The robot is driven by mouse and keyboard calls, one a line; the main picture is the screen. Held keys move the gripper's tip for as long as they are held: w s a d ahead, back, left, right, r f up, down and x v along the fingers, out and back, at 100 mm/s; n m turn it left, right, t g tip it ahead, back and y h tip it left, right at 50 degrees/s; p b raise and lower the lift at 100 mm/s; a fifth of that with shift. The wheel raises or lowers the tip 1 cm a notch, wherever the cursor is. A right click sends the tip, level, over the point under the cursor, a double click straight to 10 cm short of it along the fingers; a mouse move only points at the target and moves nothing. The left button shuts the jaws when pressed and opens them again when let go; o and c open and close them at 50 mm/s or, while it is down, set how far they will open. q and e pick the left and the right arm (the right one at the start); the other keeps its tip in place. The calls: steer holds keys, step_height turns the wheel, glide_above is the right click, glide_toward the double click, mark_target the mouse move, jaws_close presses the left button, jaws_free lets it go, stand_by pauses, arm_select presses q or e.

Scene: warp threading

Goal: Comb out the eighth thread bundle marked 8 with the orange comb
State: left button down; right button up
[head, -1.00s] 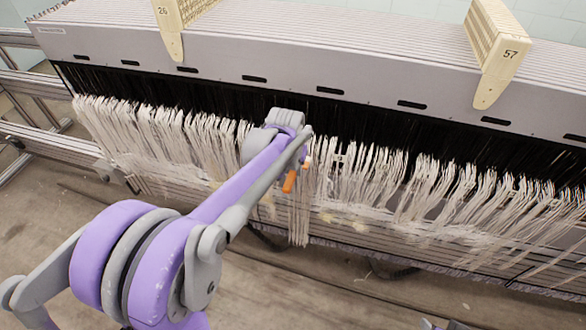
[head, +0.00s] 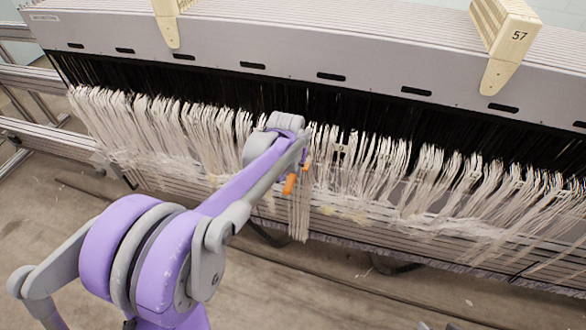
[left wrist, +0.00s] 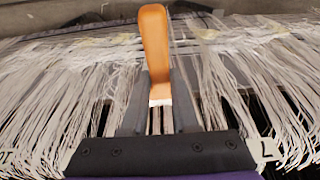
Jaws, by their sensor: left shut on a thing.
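My left gripper (left wrist: 160,98) is shut on the orange comb (left wrist: 154,45). In the left wrist view the comb stands up between the two grey fingers, with a pale part low between them. In the head view only a bit of the comb (head: 289,184) shows beside the end of my left arm, which hides most of the gripper. The comb is at the row of white thread bundles (head: 385,165); one bundle (head: 300,212) hangs just right of it, lower than its neighbours. I cannot read a mark 8, and cannot tell whether the comb touches threads. My right gripper is out of view.
The long grey loom housing (head: 290,45) runs above the threads, with a cream block marked 57 (head: 503,40) at the right and another cream block (head: 168,22) at the left. Metal rails (head: 45,140) lie at the left. The floor (head: 330,295) in front looks mostly clear.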

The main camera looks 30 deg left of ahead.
arm_select(q)
steer(key=shift+b+x, duration=0.5)
steer(key=shift+x, duration=0.6)
step_height(320, 180, down, 18)
steer(key=b, duration=1.1)
steer(key=shift+b, duration=0.3)
steer(key=shift+r, duration=0.1)
steer(key=shift+s+d, duration=0.25)
steer(key=shift+s, duration=0.75)
steer(key=shift+s+d, duration=0.25)
steer(key=shift+s, duration=0.7)
steer(key=s+d, duration=0.1)
steer(key=s, duration=0.5)
steer(key=shift+d+p, duration=0.2)
steer(key=shift+p, duration=0.2)
steer(key=shift+w, duration=0.1)
